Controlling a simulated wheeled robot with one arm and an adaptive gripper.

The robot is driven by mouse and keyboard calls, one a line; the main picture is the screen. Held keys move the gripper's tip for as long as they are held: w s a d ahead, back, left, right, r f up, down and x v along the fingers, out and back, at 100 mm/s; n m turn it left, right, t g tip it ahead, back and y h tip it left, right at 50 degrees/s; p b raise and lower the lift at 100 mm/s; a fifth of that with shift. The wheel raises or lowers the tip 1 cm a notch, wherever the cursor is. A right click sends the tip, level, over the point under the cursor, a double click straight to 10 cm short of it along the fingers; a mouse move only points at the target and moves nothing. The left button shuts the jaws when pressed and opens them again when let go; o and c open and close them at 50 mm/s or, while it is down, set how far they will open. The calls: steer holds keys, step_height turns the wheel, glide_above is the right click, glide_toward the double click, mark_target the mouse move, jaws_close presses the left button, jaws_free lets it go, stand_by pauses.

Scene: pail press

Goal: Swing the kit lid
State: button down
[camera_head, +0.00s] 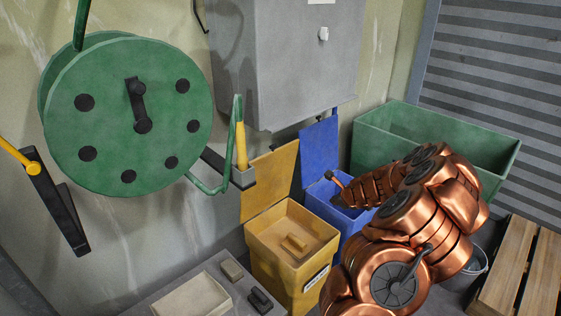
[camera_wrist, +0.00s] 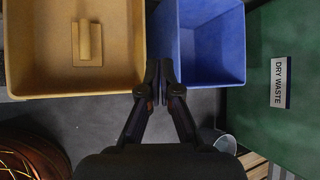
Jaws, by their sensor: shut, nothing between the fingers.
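No label reading "kit" is legible, so I cannot tell which lid is the kit lid. A yellow lid (camera_head: 270,182) stands raised behind an open yellow bin (camera_head: 285,268), which also shows in the wrist view (camera_wrist: 120,80). A blue lid (camera_head: 319,150) stands raised behind an open blue bin (camera_head: 325,207), also in the wrist view (camera_wrist: 205,70). My gripper (camera_wrist: 166,82) is shut and empty, its tips over the gap between the two bins.
A yellow block-like piece (camera_head: 295,242) lies in the yellow bin. A green container (camera_head: 440,128) marked DRY WASTE stands right, with a bucket (camera_head: 478,264) and wooden pallet (camera_head: 520,270) nearby. A grey cabinet (camera_head: 290,60) hangs above; a green reel (camera_head: 130,115) is left.

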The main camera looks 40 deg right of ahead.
steer(key=s+d+n+h+b, duration=0.3)
steer(key=d+h+b, duration=0.3)
steer(key=d, duration=0.8)
steer(key=w+a+r+n+t+y+b, duration=0.2)
steer(key=w+a+r+n+t+b, duration=0.3)
steer(key=w+a+r+n+t, duration=0.35)
steer(key=a+n+t+y+b, duration=0.3)
steer(key=a+n+t+y, duration=0.2)
steer(key=a+y, duration=0.75)
steer(key=w+a+r+h+b, duration=0.1)
steer(key=w+a+r+b, duration=0.1)
steer(key=w, duration=0.4)
steer(key=w+a+r+h+b, duration=0.1)
steer(key=w+a+r+b, duration=0.1)
steer(key=w, duration=0.4)
steer(key=shift+w+a+r+h+b, duration=0.25)
steer(key=shift+w+r+h+b, duration=0.1)
steer(key=shift+r, duration=0.45)
steer(key=shift+w+r+p, duration=0.1)
steer(key=shift+r+p, duration=0.05)
steer(key=shift+p, duration=0.25)
